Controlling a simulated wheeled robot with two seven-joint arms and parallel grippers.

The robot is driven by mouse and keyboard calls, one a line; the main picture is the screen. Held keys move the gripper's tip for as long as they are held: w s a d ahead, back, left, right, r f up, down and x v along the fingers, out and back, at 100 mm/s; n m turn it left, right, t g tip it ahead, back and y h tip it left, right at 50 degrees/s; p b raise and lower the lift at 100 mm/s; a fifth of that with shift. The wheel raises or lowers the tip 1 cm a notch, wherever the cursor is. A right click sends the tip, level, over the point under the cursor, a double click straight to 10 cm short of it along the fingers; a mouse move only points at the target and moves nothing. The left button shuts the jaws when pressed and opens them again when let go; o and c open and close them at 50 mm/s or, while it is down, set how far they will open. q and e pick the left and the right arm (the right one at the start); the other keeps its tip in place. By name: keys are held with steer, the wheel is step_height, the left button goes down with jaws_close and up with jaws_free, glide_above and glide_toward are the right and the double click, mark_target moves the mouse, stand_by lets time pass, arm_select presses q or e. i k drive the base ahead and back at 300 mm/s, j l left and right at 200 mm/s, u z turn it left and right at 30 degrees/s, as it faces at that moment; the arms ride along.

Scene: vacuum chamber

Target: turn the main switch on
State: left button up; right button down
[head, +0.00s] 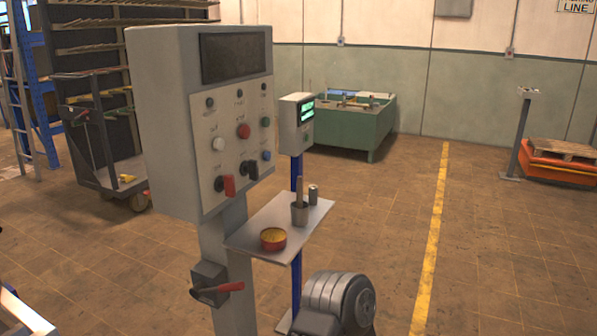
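A grey control cabinet (170,110) stands on a post (228,240) left of centre, with a dark screen (232,58) at its top. Its panel carries several small buttons and knobs, among them a red button (243,131) and a white button (218,144). A grey box on the post below bears a red lever (220,288) lying roughly level. No label is readable, so I cannot tell which one is the main switch. Neither gripper is in view.
A small shelf (310,222) beside the post holds a red-and-yellow tin (273,239), a cup (299,213) and a small can (313,194). A grey motor-like pump (340,300) stands below. A cart (110,165) is at left. Floor right of the yellow line (432,245) is mostly clear.

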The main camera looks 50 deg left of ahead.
mark_target(226, 182)
steer(key=i+u, duration=0.2)
steer(key=i, duration=0.25)
steer(key=i+l+u, duration=0.15)
steer(key=i, duration=0.35)
steer(key=i+l+u, duration=0.2)
steer(key=i, duration=0.25)
steer(key=i+l+u, duration=0.15)
steer(key=i+u, duration=0.15)
steer(key=u, duration=0.15)
steer(key=i+l+u, duration=0.25)
steer(key=u, duration=0.2)
steer(key=i+l+u, duration=0.15)
steer(key=l+u, duration=0.25)
steer(key=i+l+u, duration=0.15)
steer(key=l+u, duration=0.3)
steer(key=i+l+u, duration=0.1)
steer(key=l+u, duration=0.2)
steer(key=u, duration=0.15)
steer(key=l+u, duration=0.3)
steer(key=l, duration=0.45)
